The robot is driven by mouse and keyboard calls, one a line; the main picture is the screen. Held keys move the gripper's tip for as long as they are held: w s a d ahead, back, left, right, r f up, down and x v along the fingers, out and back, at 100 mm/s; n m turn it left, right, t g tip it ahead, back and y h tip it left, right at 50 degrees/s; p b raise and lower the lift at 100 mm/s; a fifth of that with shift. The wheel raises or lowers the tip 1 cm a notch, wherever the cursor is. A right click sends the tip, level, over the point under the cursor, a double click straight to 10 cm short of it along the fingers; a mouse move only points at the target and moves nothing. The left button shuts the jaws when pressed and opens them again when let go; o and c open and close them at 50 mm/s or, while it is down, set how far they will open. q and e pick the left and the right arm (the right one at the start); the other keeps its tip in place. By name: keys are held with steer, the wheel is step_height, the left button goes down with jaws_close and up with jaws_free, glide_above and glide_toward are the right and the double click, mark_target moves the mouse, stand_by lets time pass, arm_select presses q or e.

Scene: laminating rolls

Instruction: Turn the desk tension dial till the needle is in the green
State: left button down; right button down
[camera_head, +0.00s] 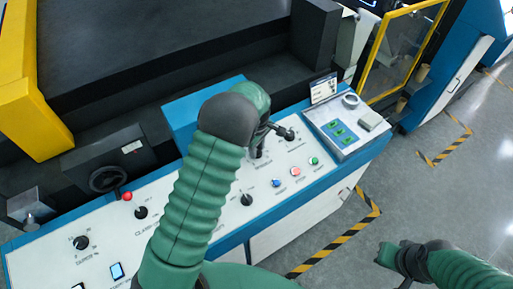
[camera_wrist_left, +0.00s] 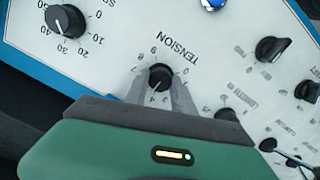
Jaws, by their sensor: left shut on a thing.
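The tension dial (camera_wrist_left: 160,75) is a small black knob on the white desk panel, under the printed word TENSION, with scale numbers around it. My left gripper (camera_wrist_left: 162,88) has its two grey fingers on either side of this knob, shut on it. In the head view my left gripper (camera_head: 262,143) is over the desk, and my green arm hides part of the panel around it. A needle with a green band cannot be made out in either view. My right gripper (camera_head: 402,262) hangs over the floor at lower right, away from the desk; its jaws are unclear.
Another numbered knob (camera_wrist_left: 65,20) and several black knobs sit around the dial. Coloured push buttons (camera_head: 295,171) and a grey box with green switches (camera_head: 340,132) are to the right. A black handwheel (camera_head: 107,179) is at left.

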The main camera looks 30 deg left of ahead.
mark_target(258, 154)
arm_select(q)
steer(key=shift+w+r, duration=0.15)
steer(key=c, duration=1.4)
jaws_free()
steer(key=shift+c, duration=0.2)
steer(key=o, duration=0.4)
steer(key=shift+d, duration=0.15)
steer(key=r, duration=0.5)
steer(key=s+r+b, duration=0.1)
steer(key=r, duration=0.5)
steer(key=d+r+b, duration=0.1)
steer(key=r, duration=0.4)
steer(key=shift+s+r, duration=0.15)
steer(key=shift+r, duration=0.2)
